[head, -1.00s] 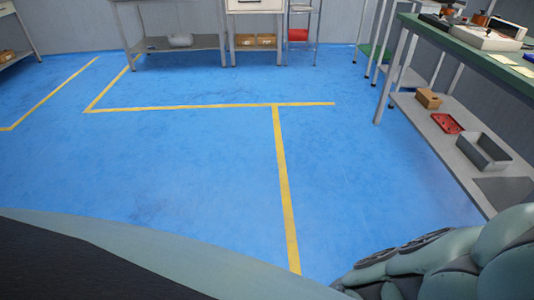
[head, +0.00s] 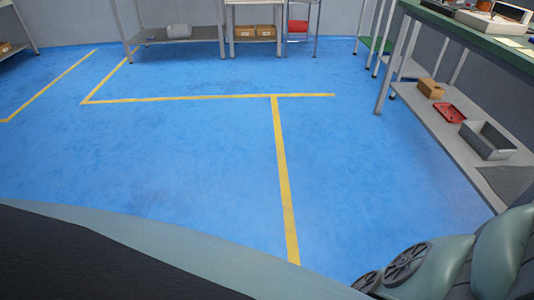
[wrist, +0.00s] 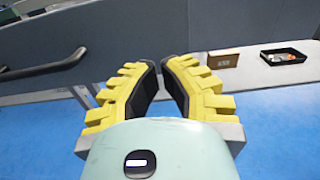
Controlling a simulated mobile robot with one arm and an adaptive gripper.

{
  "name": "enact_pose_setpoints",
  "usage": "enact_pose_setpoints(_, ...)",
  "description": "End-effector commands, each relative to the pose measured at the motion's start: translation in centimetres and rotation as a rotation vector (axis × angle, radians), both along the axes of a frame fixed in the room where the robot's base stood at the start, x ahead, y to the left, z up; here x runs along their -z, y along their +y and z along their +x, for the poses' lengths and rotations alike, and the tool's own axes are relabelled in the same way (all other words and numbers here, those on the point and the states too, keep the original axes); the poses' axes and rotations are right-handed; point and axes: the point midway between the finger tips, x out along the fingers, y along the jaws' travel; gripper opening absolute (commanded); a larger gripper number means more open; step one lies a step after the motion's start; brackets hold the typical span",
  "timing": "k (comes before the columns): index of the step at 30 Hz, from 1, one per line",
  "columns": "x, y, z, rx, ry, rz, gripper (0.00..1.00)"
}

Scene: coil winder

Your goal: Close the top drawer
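My gripper (wrist: 162,75) shows in the wrist view with its two yellow, dark-padded fingers. The fingers lean toward each other, with a narrow gap between the tips and nothing between them. At the left of the wrist view, a grey panel (wrist: 120,45) carries a dark bar handle (wrist: 45,68). I cannot tell whether this panel is the front of the top drawer. The gripper appears to the right of the handle and apart from it. No drawer can be clearly made out in the head view, where the far benches are cut off at the top.
Blue floor (head: 180,150) with yellow lines (head: 281,180) lies clear ahead. A workbench (head: 470,35) stands at the right; its lower shelf holds a cardboard box (head: 431,88), red tray (head: 450,113) and grey bin (head: 487,140). The wrist view shows a brown box (wrist: 223,60) and black tray (wrist: 284,57).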

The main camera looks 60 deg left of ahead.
Motion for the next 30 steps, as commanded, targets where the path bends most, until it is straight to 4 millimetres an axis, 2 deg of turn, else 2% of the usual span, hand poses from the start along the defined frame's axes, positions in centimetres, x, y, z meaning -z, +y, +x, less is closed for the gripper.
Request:
enact_pose_setpoints(3, 0.0, -0.6, 1.6, -0.012, -0.002, -0.001, 0.0)
enact_pose_setpoints(12, 0.0, -2.1, 3.9, -0.008, 0.0, 0.0, 0.0)
enact_pose_setpoints(30, 0.1, -2.3, 4.2, -0.006, -0.001, 0.001, 0.0)
